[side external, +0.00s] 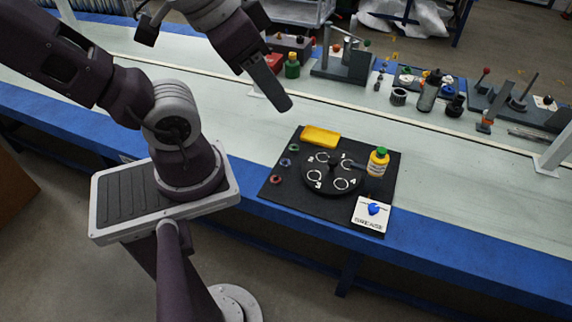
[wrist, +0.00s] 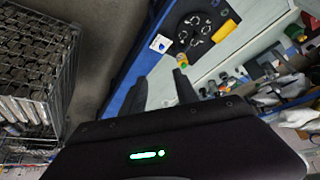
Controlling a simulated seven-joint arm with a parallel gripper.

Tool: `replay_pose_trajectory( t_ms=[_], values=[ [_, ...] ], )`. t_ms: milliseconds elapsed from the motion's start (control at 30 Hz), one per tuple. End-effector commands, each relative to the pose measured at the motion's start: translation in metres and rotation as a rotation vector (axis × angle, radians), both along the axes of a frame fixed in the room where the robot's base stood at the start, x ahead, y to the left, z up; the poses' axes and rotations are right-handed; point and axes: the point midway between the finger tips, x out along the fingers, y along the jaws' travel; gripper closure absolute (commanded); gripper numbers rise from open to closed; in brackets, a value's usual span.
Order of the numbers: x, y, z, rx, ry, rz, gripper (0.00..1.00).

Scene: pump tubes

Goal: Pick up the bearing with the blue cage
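Three small ring-shaped bearings lie in a row along the left side of a black mat (side external: 345,211) in the side external view. The bearing with the blue cage (side external: 285,162) is the middle one. A green-looking bearing (side external: 293,147) lies behind it and a red bearing (side external: 275,180) in front. My gripper (side external: 284,103) is in the air above and behind the mat, well apart from the bearings. In the wrist view my gripper (wrist: 160,90) shows two separated fingers with nothing between them.
A black numbered turntable (side external: 333,174) sits mid-mat. Around it are a yellow block (side external: 320,136), a green-capped yellow bottle (side external: 378,162) and a white grease card (side external: 371,214). Several fixtures and bottles stand farther back. Bare conveyor (side external: 450,200) lies right of the mat.

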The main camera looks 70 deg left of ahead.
Motion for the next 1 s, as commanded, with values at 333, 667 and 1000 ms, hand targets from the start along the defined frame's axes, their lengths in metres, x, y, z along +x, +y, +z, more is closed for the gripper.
replay_pose_trajectory(
  t_ms=[333,667,1000],
  values=[
    [0.000,0.000,0.000,0.000,0.000,0.000,0.64],
    [0.000,0.000,0.000,0.000,0.000,0.000,0.40],
    [0.016,0.037,-0.028,0.191,0.262,-0.028,0.40]
  ],
)
